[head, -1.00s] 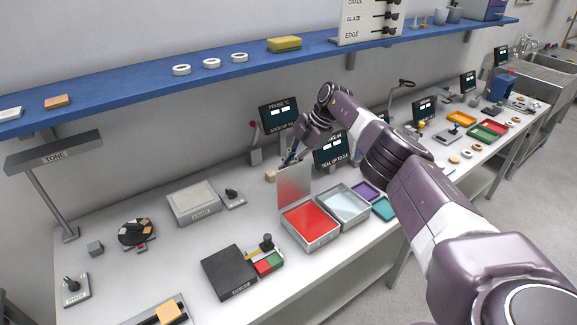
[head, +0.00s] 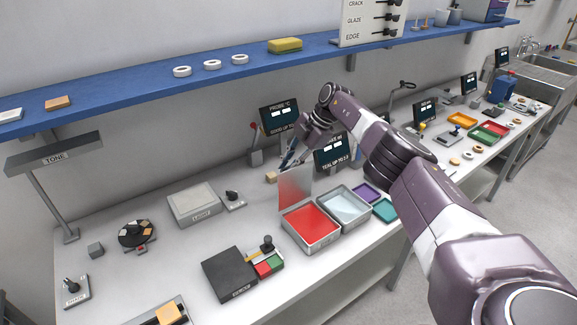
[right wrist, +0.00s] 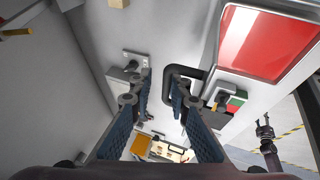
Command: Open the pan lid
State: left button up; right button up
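The shallow grey pan (head: 312,245) with a red inside stands near the middle of the bench, and part of it shows at top right in the right wrist view (right wrist: 268,42). Its flat metallic lid (head: 295,188) stands about upright at the pan's back edge, with a red reflection on it. My right gripper (head: 287,161) is at the lid's top edge, partly hidden by its own arm. In the right wrist view its blue-padded fingers (right wrist: 158,82) are apart, with a dark bent bar (right wrist: 187,72) beside the right finger. A small claw at the right edge looks like my left gripper (right wrist: 264,122); its state is unclear.
A pale-blue tray (head: 344,209) adjoins the pan. A black box (head: 229,274) and a lever (head: 267,244) stand in front. Display screens (head: 279,115) stand behind, below the blue shelf (head: 130,92). The bench's left part has clear patches.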

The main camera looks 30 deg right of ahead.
jog(key=v, duration=1.2)
